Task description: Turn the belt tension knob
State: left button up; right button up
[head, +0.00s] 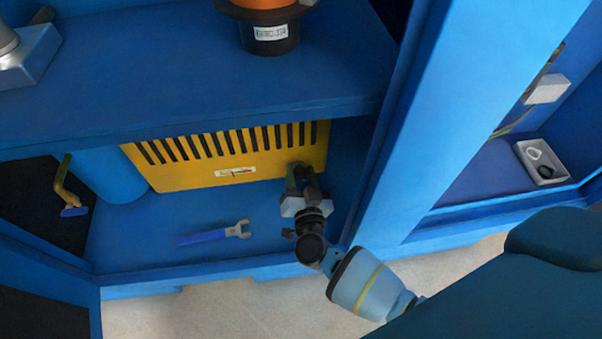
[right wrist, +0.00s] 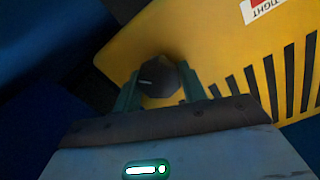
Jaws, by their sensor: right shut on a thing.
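The belt tension knob (right wrist: 158,78) is a dark knob with a small pale mark. It sits on the yellow slotted guard (head: 240,155), near its lower right corner in the head view. My right gripper (head: 300,181) reaches into the lower bay of the blue cabinet. In the right wrist view its two green fingers (right wrist: 160,92) stand on either side of the knob, shut on it. In the head view the gripper mostly hides the knob. A white label (right wrist: 265,8) on the guard has a red mark and reads "TIGHT". My left gripper is out of view.
A blue-handled wrench (head: 215,234) lies on the bay floor left of my gripper. A blue shelf (head: 190,85) runs above the guard. A blue upright (head: 440,110) stands close on the right. A small tray (head: 543,165) sits in the right bay.

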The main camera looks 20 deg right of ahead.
jog(key=shift+m+p, duration=0.5)
jog(key=shift+m, duration=1)
jog(key=m, duration=0.3)
jog(key=shift+d+f, duration=0.1)
jog(key=shift+m+b, duration=0.3)
jog(key=shift+m, duration=0.9)
jog(key=o, duration=1)
jog(key=shift+c, duration=0.2)
